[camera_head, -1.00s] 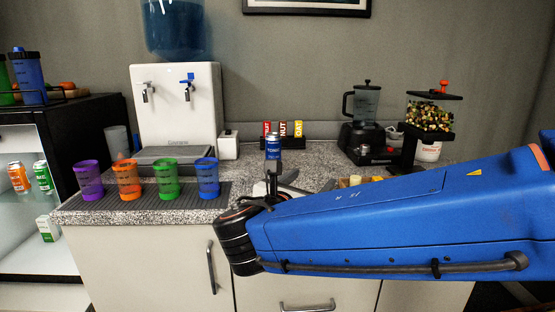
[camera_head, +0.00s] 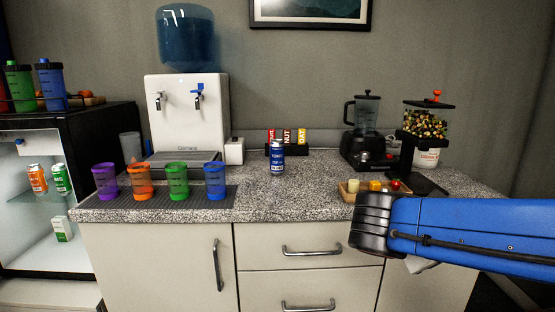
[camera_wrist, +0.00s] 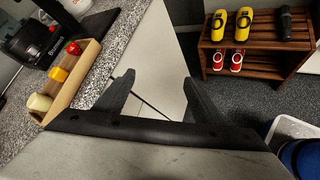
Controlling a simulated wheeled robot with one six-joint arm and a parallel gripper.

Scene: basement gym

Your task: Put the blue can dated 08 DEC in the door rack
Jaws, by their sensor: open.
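A blue can (camera_head: 277,160) with a light top stands upright on the granite counter. Its label is too small to read a date. My gripper (camera_wrist: 160,88) is open and empty in the wrist view, over the floor in front of the cabinets. In the head view it is mostly hidden behind my wrist, well right of the can and apart from it. The open fridge (camera_head: 70,112) stands at the far left. An orange can (camera_head: 37,178) and a green can (camera_head: 61,178) stand on its inside shelf. I cannot make out a door rack.
Several coloured cups (camera_head: 140,181) stand on a dark mat left of the can. A white water dispenser (camera_head: 187,112) and a bar holder (camera_head: 288,149) are behind. A wooden tray (camera_wrist: 72,85) and blender (camera_head: 366,140) are right. A wooden shoe rack (camera_wrist: 262,60) stands on the floor.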

